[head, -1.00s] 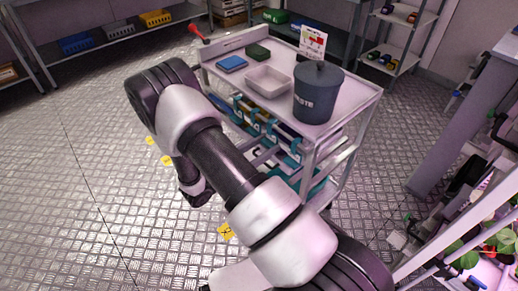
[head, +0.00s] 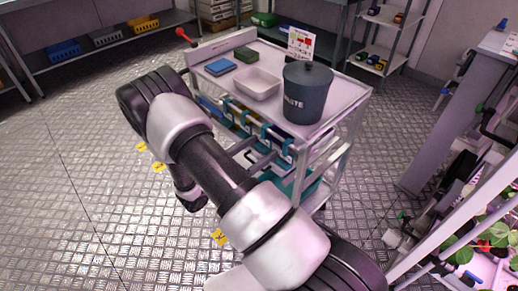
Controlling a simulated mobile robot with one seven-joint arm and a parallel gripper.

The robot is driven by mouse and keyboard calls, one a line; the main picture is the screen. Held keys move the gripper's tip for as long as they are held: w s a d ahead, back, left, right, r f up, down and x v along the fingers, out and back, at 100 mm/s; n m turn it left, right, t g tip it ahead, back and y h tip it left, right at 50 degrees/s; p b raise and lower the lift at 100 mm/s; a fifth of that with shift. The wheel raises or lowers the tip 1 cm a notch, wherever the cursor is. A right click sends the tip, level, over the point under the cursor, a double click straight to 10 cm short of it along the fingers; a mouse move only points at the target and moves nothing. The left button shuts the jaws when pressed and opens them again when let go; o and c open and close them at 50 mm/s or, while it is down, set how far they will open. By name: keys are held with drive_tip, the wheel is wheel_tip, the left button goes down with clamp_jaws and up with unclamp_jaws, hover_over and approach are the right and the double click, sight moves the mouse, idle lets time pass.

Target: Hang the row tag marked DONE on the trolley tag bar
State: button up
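The trolley (head: 345,90) stands in the middle of the head view, with a grey top and open lower shelves. Along its near side hang several coloured pieces with white patches (head: 266,132); I cannot read any marking on them or make out which part is the tag bar. No tag reading DONE can be told apart. My arm crosses in front of the trolley's near left side and hides part of it. The arm's far end points down to a dark part near the floor; my gripper's fingers do not show.
On the trolley top are a dark bin marked WASTE (head: 306,95), a white tray (head: 257,97), a blue item (head: 220,67), a green item (head: 246,55) and a sign card (head: 301,43). Yellow markers (head: 220,237) lie on the floor. A plant rack (head: 436,249) stands right.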

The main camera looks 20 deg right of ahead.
drive_tip(key=shift+a, duration=0.1)
drive_tip(key=p+v, duration=0.2)
drive_tip(key=v, duration=1.5)
drive_tip(key=s+d+r+m+g+y, duration=0.2)
drive_tip(key=s+r+m+y, duration=0.2)
drive_tip(key=r+m, duration=0.3)
drive_tip(key=s+d+r+m+g+y, duration=0.2)
drive_tip(key=s+r+m+y, duration=0.25)
drive_tip(key=r, duration=0.35)
drive_tip(key=s+d+r+m+g+y, duration=0.2)
drive_tip(key=s+d+r+m+y, duration=0.15)
drive_tip(key=r+m+y, duration=0.35)
drive_tip(key=s+a+r+m+t+p, duration=0.1)
drive_tip(key=s+r+t+p, duration=0.1)
drive_tip(key=r+p, duration=0.9)
drive_tip(key=s+a+r+m+t+y+p, duration=0.1)
drive_tip(key=s+a+r+m+t+p, duration=0.1)
drive_tip(key=r+p, duration=0.9)
wheel_tip(320, 180, up, 9)
drive_tip(key=shift+f+t+p, duration=0.2)
drive_tip(key=shift+t+p, duration=0.2)
drive_tip(key=shift+t, duration=0.3)
drive_tip(key=shift+s+m+y, duration=0.15)
drive_tip(key=shift+m+y, duration=0.1)
